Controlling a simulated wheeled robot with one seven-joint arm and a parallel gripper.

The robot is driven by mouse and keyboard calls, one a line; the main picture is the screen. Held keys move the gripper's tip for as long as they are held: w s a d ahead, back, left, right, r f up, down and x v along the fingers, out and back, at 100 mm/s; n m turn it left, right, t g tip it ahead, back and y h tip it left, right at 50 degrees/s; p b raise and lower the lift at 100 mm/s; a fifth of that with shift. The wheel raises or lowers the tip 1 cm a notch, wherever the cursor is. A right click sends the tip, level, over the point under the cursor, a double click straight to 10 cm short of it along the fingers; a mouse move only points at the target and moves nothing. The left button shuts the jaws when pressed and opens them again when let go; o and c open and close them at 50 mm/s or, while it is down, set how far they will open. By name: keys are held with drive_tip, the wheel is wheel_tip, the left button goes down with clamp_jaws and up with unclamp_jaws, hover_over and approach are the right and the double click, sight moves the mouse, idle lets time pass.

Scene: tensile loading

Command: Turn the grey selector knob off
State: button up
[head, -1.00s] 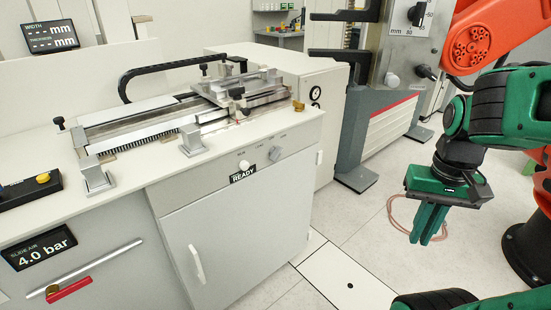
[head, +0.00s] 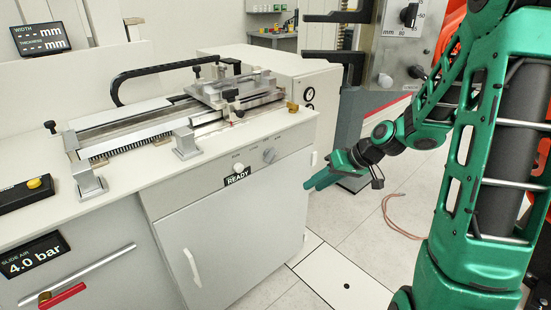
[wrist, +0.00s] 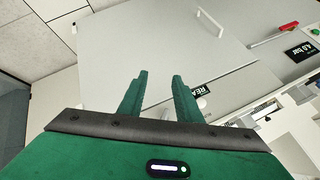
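The grey selector knob (head: 269,155) sits on the upper front of the grey cabinet, right of a white round button (head: 238,168) and the READY display (head: 237,177). Small labels around the knob are too small to read. My gripper (head: 310,185) is right of the cabinet front and lower than the knob, apart from it, pointing left. In the wrist view my gripper (wrist: 159,76) shows two green fingers with a gap and nothing between them. The READY display (wrist: 199,91) shows partly behind the right finger there; I cannot make out the knob.
The cabinet door has a white handle (head: 191,265). A slide rig (head: 150,130) stands on the worktop above. A testing machine with a black knob (head: 409,14) stands behind my arm. A hose (head: 400,218) lies on the floor. Floor in front of the cabinet is clear.

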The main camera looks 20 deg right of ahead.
drive_tip(key=w+a+t+y, duration=0.1)
drive_tip(key=w+t+y, duration=0.2)
drive_tip(key=w, duration=0.4)
drive_tip(key=m+t+y, duration=0.1)
drive_tip(key=m+t, duration=0.1)
drive_tip(key=t, duration=0.1)
approach(275, 156)
drive_tip(key=x, duration=0.9)
drive_tip(key=shift+w+a, duration=0.1)
drive_tip(key=shift+a, duration=0.05)
drive_tip(key=c, duration=0.8)
